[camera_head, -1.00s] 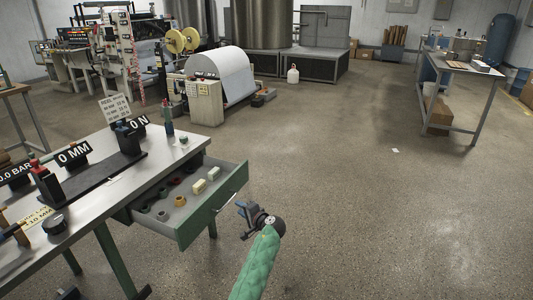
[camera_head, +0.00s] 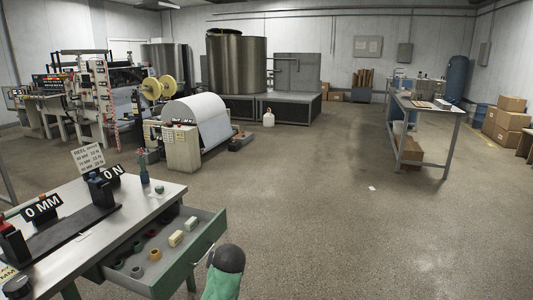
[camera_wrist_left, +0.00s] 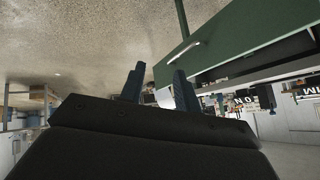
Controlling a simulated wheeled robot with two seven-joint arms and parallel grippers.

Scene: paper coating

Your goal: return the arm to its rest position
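My left arm (camera_head: 222,286) shows at the bottom of the head view as a green sleeve with a dark rounded wrist (camera_head: 229,258). It is at the right end of the open drawer (camera_head: 190,262); I cannot tell if they touch. Its fingers are hidden in the head view. In the left wrist view my left gripper (camera_wrist_left: 158,88) has two dark blue fingers standing apart with nothing between them. The green drawer front (camera_wrist_left: 232,38) with its pale handle (camera_wrist_left: 183,53) is beyond the fingers to the right. My right gripper is in neither view.
The workbench (camera_head: 110,222) with its signs stands at lower left; its drawer sticks out and holds several small rings and cream blocks. A large paper roll (camera_head: 197,118) is behind it. Another table (camera_head: 428,108) stands at right. The central floor is clear.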

